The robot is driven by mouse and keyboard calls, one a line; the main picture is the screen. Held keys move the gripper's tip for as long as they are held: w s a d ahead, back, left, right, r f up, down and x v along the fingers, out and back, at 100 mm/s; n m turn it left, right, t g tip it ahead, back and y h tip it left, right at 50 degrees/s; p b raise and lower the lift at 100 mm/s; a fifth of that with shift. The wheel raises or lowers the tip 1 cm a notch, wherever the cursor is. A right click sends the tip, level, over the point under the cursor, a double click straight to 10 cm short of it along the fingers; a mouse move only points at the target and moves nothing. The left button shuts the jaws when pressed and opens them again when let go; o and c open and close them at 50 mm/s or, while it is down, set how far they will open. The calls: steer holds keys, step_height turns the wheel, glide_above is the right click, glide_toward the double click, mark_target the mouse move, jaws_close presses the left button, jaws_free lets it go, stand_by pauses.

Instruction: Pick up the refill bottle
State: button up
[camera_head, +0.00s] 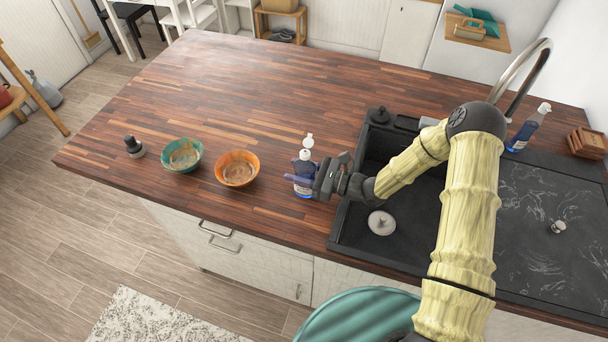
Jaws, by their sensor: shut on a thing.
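A small bottle of blue liquid with a white label and white top, which looks like the refill bottle (304,167), stands upright on the wooden counter, left of the sink. My gripper (305,178) reaches it from the right. Its jaws are shut around the bottle's body, below the white top. The fingers hide part of the bottle. I cannot see clearly whether its base is off the counter.
An orange bowl (237,169), a teal bowl (182,156) and a small dark object (134,147) stand to the left. The black sink (345,226) lies right, with a tap (535,68) and another blue bottle (528,128) behind. The counter's back left (215,80) is clear.

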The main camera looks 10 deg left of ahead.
steer(key=shift+r, duration=0.2)
steer(key=shift+r+b, duration=1.1)
steer(key=shift+r, duration=3.65)
